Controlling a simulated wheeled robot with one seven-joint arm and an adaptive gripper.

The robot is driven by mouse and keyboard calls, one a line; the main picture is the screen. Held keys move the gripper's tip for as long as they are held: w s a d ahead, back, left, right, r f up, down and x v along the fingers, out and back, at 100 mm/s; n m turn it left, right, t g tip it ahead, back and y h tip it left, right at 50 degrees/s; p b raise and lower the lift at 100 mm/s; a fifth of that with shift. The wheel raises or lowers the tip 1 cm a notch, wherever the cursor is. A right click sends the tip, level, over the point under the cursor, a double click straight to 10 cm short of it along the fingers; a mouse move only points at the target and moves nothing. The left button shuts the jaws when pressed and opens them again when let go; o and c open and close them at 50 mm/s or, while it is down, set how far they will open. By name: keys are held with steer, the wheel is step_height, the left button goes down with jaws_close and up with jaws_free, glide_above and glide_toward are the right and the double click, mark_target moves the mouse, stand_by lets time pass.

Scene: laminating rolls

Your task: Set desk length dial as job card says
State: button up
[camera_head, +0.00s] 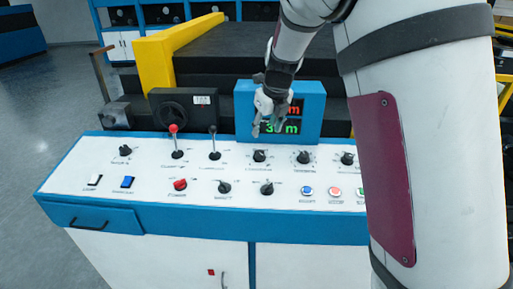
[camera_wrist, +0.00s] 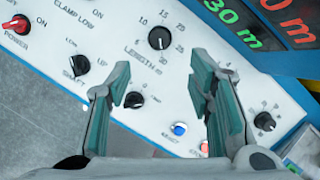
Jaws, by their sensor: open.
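The length dial (camera_wrist: 159,38) is a black knob on a white panel, ringed by numbers such as 10, 15, 20, 25 and 30. I cannot read its pointer for certain. In the head view the length dial (camera_head: 260,155) sits in the upper row, just below my gripper. My gripper (camera_head: 268,128) is open and empty above the panel, apart from the dial. In the wrist view its fingers (camera_wrist: 160,95) are spread, with the dial beyond them. The display (camera_head: 308,129) has red and green readouts; the green one (camera_wrist: 238,22) reads 30 m. I see no job card.
Two levers stand left of the dial, one with a red knob (camera_head: 173,129), one black (camera_head: 213,130). The red power switch (camera_head: 180,184), shaft knob (camera_head: 224,187), another knob (camera_head: 266,188) and blue button (camera_head: 306,190) line the lower row. Another dial (camera_head: 303,157) is close on the right.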

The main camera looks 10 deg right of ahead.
mark_target(260, 153)
steer(key=b+x, duration=0.1)
steer(key=x, duration=1.2)
steer(key=shift+f, duration=0.25)
jaws_close()
